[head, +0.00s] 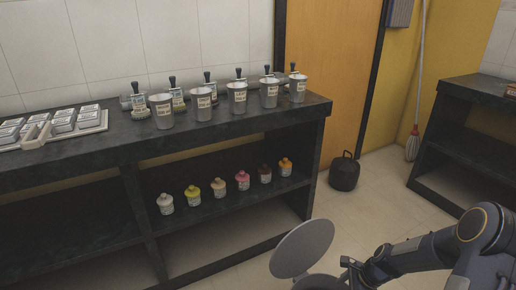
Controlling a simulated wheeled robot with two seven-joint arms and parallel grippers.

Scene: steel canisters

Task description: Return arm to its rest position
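My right arm comes in from the lower right, and its end (352,266) is low in front of the shelf unit, well away from the canisters. Whether its fingers are open or shut does not show clearly. A flat grey disc (302,248) shows just left of it; I cannot tell whether the two touch. Several steel canisters (238,98) with labels stand upright in a row on the dark counter (75,162). Dark-handled items (139,102) stand behind them, partly hidden. My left gripper is not in view.
Small jars with coloured lids (242,180) stand on the lower shelf. White trays with boxes (62,125) are at the counter's left. A black container (344,172) and a mop (412,143) stand by the door. Another dark shelf (460,135) is at right. Floor between is clear.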

